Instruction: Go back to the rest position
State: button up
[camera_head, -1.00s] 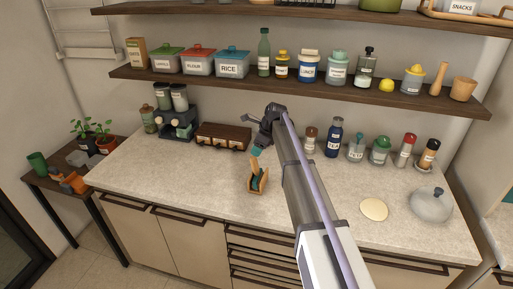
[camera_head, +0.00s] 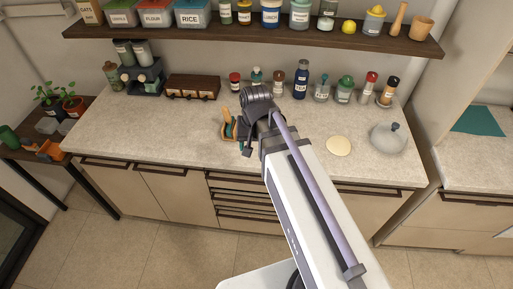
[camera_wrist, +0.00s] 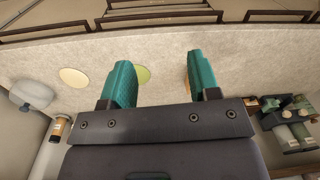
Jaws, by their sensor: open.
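My gripper (camera_wrist: 160,72) is open in the wrist view, its two teal fingers apart with nothing held between them. In the head view my gripper (camera_head: 243,142) is at the end of my arm, above the counter, partly hidden by the wrist. A small wooden holder (camera_head: 227,126) with something teal stands on the counter just left of it. In the wrist view an orange-brown piece (camera_wrist: 189,88) shows beside the right finger, and a yellow-green round thing (camera_wrist: 142,75) shows beyond the fingers.
The counter (camera_head: 140,135) is clear at front left. A cream disc (camera_head: 339,146) and a grey domed lid (camera_head: 388,138) lie to the right. Bottles and jars line the back, including a blue bottle (camera_head: 301,80). A loaded shelf (camera_head: 250,37) hangs above.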

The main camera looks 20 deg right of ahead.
jog(key=s+n, duration=0.3)
jog(key=s, duration=0.2)
notch_tip(320, 180, down, 15)
jog(key=b, duration=1.4)
jog(key=shift+w+r+h+b, duration=0.15)
jog(key=shift+h+b, duration=0.15)
